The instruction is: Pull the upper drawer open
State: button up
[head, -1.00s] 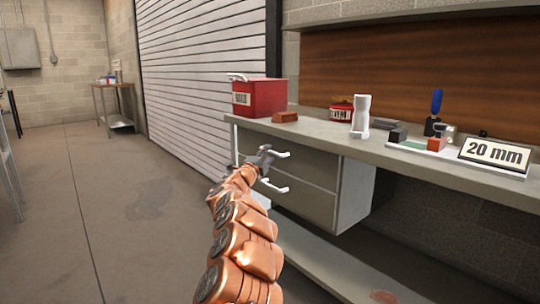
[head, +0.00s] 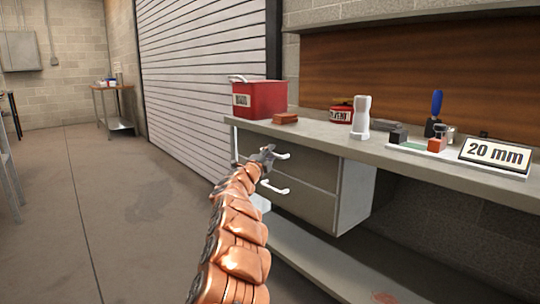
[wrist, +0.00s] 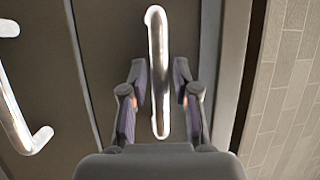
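The upper drawer (head: 312,170) is a grey front under the workbench top and looks shut. Its white bar handle (head: 283,155) is beside my gripper (head: 267,154) in the head view. In the wrist view the upper handle (wrist: 157,70) stands between the two fingers of my gripper (wrist: 160,90), which are open with a gap on both sides. The lower drawer (head: 305,205) is below, also shut. Its handle (head: 276,188) shows at the left of the wrist view (wrist: 15,105).
On the workbench (head: 400,160) stand a red box (head: 258,100), a brick-coloured block (head: 285,118), a red tin (head: 341,114), a white piece (head: 361,115) and a "20 mm" sign (head: 495,154). A low shelf (head: 310,255) runs beneath. The floor (head: 120,220) at left is clear.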

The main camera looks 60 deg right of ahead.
grip_shut()
dwell(0.4)
